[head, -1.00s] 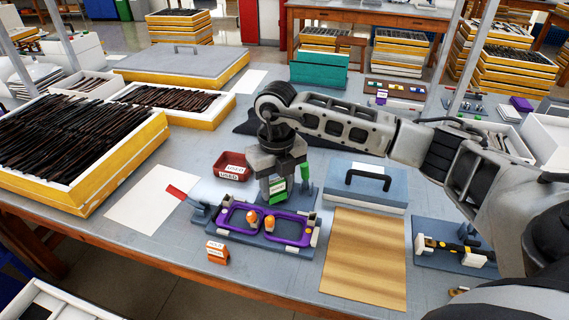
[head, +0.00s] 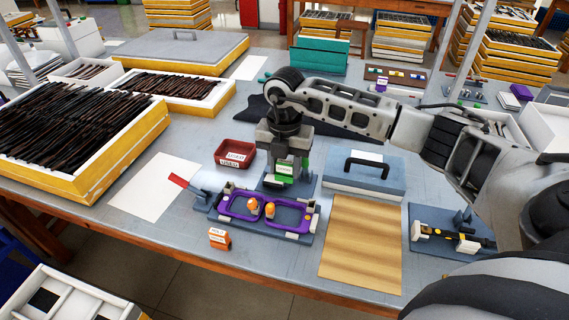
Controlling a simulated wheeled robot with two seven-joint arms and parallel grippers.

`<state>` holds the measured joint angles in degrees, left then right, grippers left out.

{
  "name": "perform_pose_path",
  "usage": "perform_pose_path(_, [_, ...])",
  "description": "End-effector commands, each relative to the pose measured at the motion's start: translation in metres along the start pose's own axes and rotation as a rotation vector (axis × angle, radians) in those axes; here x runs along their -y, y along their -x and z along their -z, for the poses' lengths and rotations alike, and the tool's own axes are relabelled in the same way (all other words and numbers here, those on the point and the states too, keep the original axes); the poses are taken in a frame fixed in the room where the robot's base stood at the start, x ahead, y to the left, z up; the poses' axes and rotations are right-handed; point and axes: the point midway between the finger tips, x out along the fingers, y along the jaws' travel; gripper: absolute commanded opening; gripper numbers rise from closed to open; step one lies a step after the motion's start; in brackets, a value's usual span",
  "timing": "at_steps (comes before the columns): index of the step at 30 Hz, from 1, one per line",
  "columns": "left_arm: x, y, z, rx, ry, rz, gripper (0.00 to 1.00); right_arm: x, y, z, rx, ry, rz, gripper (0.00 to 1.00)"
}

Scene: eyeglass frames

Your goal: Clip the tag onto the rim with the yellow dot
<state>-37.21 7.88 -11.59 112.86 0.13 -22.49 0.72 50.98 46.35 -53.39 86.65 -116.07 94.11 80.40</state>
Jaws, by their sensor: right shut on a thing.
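A purple eyeglass frame (head: 238,216) lies in a blue fixture beside the right gripper, with two orange pieces (head: 262,208) near its bridge. My right gripper (head: 284,170) points down just behind the purple frame, above a blue stand with a green post. It is shut on a small green and white piece (head: 285,180), seemingly the tag; its fingertips are partly hidden. The piece is apart from the rims as far as I can see. My left gripper is not in view.
A red labelled tray (head: 222,160) stands left of the gripper, a small orange labelled block (head: 219,238) in front. A wooden board (head: 360,245), a blue case (head: 362,182) and another fixture (head: 425,245) lie to the right. White paper (head: 150,195) lies left.

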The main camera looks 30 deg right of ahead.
Motion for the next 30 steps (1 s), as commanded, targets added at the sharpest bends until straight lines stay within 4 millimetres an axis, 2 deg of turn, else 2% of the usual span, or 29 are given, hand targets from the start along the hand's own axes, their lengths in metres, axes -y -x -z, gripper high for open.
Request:
perform_pose_path(8, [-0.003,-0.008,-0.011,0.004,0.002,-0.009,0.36,0.0,-0.026,0.0,0.0,0.001,0.0,0.18])
perform_pose_path(18, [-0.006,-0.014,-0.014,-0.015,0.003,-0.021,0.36,0.0,-0.058,0.0,0.0,0.001,0.0,0.18])
perform_pose_path(30, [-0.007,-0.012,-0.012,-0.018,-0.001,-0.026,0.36,0.0,-0.063,0.0,0.0,0.001,0.0,0.18])
